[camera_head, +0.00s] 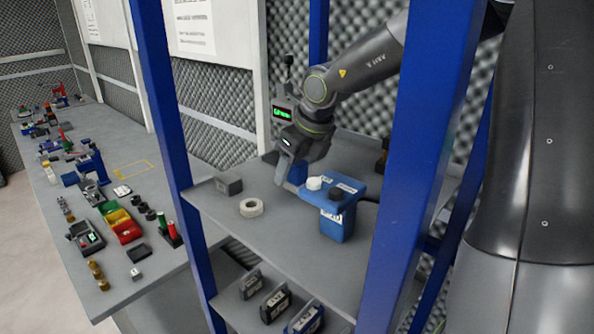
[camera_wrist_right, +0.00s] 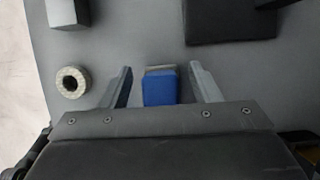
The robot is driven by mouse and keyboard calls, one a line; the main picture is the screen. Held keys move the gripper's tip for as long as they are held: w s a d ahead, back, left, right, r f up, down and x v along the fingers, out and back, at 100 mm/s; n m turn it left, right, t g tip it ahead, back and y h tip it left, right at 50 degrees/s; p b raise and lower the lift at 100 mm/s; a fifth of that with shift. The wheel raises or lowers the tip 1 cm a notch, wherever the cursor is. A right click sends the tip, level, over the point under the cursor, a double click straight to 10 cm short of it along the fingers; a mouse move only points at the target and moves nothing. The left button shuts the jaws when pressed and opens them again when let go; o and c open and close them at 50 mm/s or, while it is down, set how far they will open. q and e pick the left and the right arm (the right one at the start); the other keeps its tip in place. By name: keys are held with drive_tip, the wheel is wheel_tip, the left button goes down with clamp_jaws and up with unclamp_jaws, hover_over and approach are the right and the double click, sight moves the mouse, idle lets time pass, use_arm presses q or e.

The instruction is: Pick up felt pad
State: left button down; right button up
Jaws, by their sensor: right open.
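A small blue block with a grey strip along its far edge (camera_wrist_right: 161,87) shows between my right fingers in the right wrist view; I take it to be the felt pad. In the head view its blue side (camera_head: 297,173) shows beside the gripper. My right gripper (camera_head: 287,172) is low over the grey shelf, open, with one finger on each side of the block (camera_wrist_right: 161,84). I see a gap on both sides. Whether the fingers are at the block's height I cannot tell. My left gripper is not in view.
A tape ring (camera_head: 250,207) and a grey block (camera_head: 228,186) lie to the left on the shelf (camera_head: 280,240). A blue container (camera_head: 338,222) with white and dark round pieces on top stands to the right. Blue posts (camera_head: 160,100) frame the shelf. A dark square object (camera_wrist_right: 230,22) lies beyond the fingers.

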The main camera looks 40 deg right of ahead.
drive_tip(key=shift+f, duration=0.2)
drive_tip(key=shift+c, duration=0.2)
drive_tip(key=c, duration=0.9)
drive_tip(key=shift+r, duration=0.1)
drive_tip(key=shift+r, duration=0.6)
wheel_tip(320, 180, up, 9)
drive_tip(key=p, duration=0.9)
drive_tip(key=shift+f, duration=0.15)
